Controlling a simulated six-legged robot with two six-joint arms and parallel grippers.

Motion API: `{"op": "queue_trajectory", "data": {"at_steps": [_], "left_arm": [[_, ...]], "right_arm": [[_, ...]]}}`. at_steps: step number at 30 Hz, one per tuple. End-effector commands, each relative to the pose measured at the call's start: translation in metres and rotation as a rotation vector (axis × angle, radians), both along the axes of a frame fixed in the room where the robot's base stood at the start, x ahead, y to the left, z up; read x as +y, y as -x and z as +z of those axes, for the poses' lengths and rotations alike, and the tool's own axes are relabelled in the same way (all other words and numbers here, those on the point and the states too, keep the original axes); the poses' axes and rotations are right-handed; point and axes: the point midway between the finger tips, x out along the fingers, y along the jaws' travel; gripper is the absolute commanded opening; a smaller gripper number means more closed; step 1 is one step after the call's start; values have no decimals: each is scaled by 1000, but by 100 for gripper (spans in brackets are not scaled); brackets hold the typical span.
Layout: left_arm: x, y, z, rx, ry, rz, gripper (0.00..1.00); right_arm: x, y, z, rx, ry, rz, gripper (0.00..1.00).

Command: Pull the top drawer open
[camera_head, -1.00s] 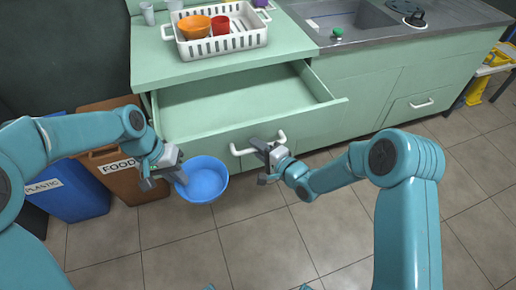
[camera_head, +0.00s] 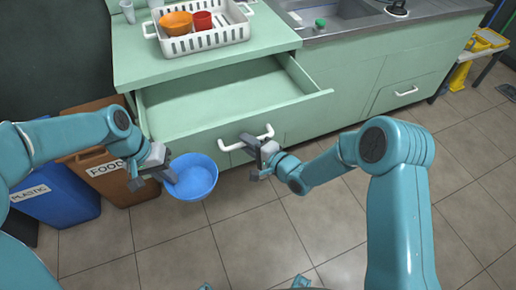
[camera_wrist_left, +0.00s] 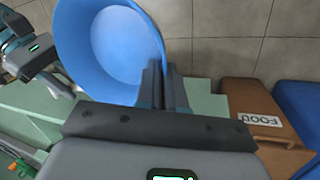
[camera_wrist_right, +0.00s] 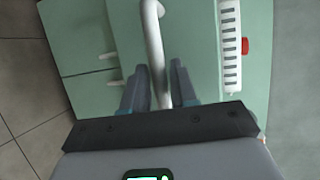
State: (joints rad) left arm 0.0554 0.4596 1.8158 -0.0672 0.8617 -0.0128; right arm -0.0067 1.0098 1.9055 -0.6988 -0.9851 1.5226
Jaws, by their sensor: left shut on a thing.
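The green top drawer (camera_head: 208,136) stands pulled well out from the cabinet, and its inside looks empty. Its white bar handle (camera_head: 225,147) is on the front face. My left gripper (camera_head: 168,176) is shut on the rim of a blue bowl (camera_head: 196,178), left of the handle and in front of the drawer. The bowl (camera_wrist_left: 112,45) also shows in the left wrist view.
A white dish rack (camera_head: 206,42) with an orange bowl (camera_head: 176,22) and a red cup (camera_head: 203,20) stands on the counter. A brown FOOD bin (camera_head: 108,160) and a blue PLASTIC bin (camera_head: 58,195) stand at left. The tiled floor in front is clear.

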Motion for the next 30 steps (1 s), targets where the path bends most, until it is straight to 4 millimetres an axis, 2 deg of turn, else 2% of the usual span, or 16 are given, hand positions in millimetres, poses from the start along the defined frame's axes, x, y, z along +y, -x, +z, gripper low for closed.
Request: {"op": "queue_trajectory", "data": {"at_steps": [9, 15, 20, 30], "left_arm": [[0, 1, 5, -1, 0, 0, 0], [0, 1, 6, -1, 0, 0, 0], [0, 0, 6, -1, 0, 0, 0], [0, 0, 6, -1, 0, 0, 0]], "right_arm": [[-48, 53, 14, 4, -1, -5, 27], [-66, 75, 19, 3, 0, -2, 27], [-71, 82, 20, 2, 1, 0, 27], [-71, 82, 20, 1, 0, 0, 27]]}}
